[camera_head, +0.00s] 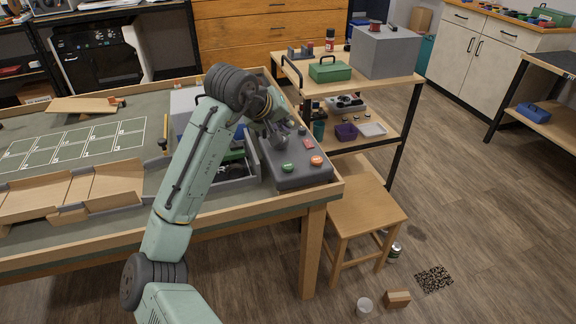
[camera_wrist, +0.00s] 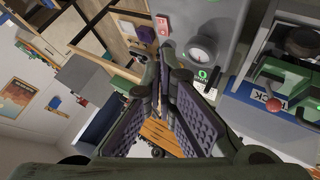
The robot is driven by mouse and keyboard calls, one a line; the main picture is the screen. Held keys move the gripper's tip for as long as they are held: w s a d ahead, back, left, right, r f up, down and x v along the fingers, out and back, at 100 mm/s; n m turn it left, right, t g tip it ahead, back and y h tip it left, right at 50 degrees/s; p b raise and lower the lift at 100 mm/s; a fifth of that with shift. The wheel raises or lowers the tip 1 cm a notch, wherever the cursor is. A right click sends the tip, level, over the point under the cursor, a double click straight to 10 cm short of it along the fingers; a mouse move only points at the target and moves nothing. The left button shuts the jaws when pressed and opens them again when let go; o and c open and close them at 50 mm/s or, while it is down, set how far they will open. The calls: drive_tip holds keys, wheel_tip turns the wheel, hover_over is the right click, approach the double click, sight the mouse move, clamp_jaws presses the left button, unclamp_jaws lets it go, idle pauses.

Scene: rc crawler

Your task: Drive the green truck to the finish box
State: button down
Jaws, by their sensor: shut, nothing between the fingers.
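My gripper (camera_head: 279,132) is over the grey control console (camera_head: 305,178) at the table's right corner. The console has a green button (camera_head: 288,167), an orange button (camera_head: 317,160) and a red switch (camera_head: 308,143). In the wrist view a round grey dial (camera_wrist: 203,48) and a red square (camera_wrist: 162,26) show beyond the fingertips. A green body with a dark wheel-like part (camera_wrist: 285,75) is at the right; I cannot tell whether it is the truck. I cannot make out the finish box.
A wooden ramp track (camera_head: 60,195) and a white-lined grid (camera_head: 75,143) lie on the left of the table. My arm hides part of the table. A shelf (camera_head: 375,82) with a green toolbox (camera_head: 329,71) stands behind the console. A stool (camera_head: 368,215) is at the right.

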drive_tip(key=b, duration=0.6)
hover_over(285, 165)
wheel_tip(285, 165, down, 6)
drive_tip(key=shift+f, duration=0.2)
drive_tip(key=shift+f+b, duration=0.4)
drive_tip(key=shift+f, duration=0.75)
drive_tip(key=shift+f, duration=0.4)
